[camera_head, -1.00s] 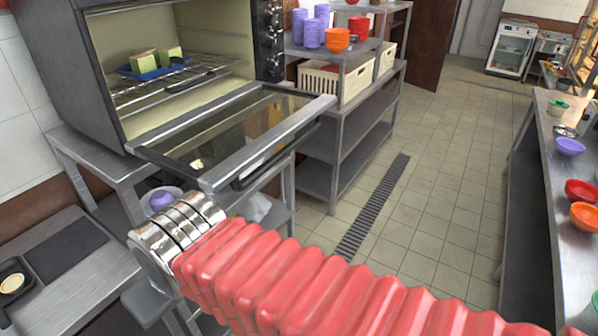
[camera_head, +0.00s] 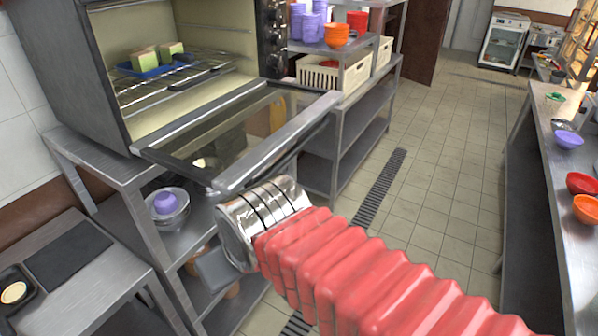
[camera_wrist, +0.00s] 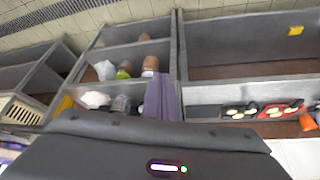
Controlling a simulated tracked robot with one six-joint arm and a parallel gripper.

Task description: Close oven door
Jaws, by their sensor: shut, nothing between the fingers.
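The oven (camera_head: 60,60) stands at the left in the head view, its cavity open. Its glass door (camera_head: 225,140) is folded down, roughly level, with a metal front edge (camera_head: 290,135). My silver wrist joint (camera_head: 262,215) shows just below and in front of the door's near corner; whether it touches cannot be told. My gripper (camera_wrist: 163,98) shows as two purple-grey fingers together, empty, in the wrist view. In the head view the fingers are mostly hidden behind my arm. The oven door cannot be made out in the wrist view.
A blue tray (camera_head: 150,67) with yellow-green blocks is on the oven rack. A metal stand (camera_head: 95,155) holds the oven; bowls (camera_head: 168,205) sit on its lower shelf. Shelving with a cream crate (camera_head: 320,78) stands right of the oven. A counter (camera_head: 550,190) lines the right; tiled floor (camera_head: 430,150) is free between.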

